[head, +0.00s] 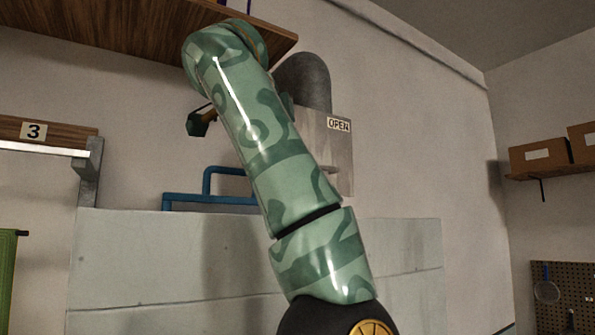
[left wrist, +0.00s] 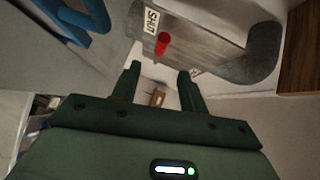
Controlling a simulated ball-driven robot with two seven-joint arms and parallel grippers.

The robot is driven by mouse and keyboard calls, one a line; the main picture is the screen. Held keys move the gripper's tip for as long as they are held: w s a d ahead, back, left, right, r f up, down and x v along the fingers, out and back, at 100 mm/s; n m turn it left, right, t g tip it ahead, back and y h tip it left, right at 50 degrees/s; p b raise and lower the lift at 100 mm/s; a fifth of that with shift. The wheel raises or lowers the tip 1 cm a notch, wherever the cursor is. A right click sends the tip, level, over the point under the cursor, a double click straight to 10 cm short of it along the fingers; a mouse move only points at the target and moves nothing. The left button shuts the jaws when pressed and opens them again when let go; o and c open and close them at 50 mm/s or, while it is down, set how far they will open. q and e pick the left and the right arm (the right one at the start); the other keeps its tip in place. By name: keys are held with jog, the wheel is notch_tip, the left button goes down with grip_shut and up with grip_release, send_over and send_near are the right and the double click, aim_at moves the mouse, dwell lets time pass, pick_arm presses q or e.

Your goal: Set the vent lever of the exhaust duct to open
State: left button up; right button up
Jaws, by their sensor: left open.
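The exhaust duct is a grey metal box (head: 335,158) with a round pipe (head: 303,80) on top, partly hidden behind my left arm in the head view. An OPEN label (head: 339,125) is on its front. In the left wrist view the red vent lever (left wrist: 162,44) stands out from the duct box (left wrist: 205,45), close by the SHUT label (left wrist: 151,20). My left gripper (left wrist: 158,69) is open and empty, its fingertips just short of the lever and apart from it. In the head view my arm hides the lever and most of the gripper. My right gripper is not in view.
A wooden shelf (head: 120,32) overhangs at the upper left, close to my raised arm. Blue pipes (head: 185,199) run on the wall beside the duct, and also show in the left wrist view (left wrist: 72,18). Cardboard boxes (head: 540,155) sit on a right shelf.

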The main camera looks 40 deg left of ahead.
pick_arm(q)
jog(key=p+x, duration=0.3)
jog(key=x, duration=0.3)
jog(key=p+x, duration=0.3)
jog(key=x, duration=0.3)
jog(key=shift+w+r, duration=0.2)
jog(key=shift+w, duration=0.15)
jog(key=shift+w+a+p, duration=0.2)
jog(key=shift+w+p, duration=0.15)
jog(key=shift+p, duration=0.05)
jog(key=shift+w+f, duration=0.15)
jog(key=shift+w, duration=0.05)
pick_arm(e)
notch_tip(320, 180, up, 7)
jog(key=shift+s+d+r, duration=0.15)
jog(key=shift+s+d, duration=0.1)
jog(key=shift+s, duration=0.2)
pick_arm(q)
jog(key=shift+w+f, duration=0.1)
jog(key=shift+w, duration=0.05)
jog(key=shift+a, duration=0.1)
grip_shut()
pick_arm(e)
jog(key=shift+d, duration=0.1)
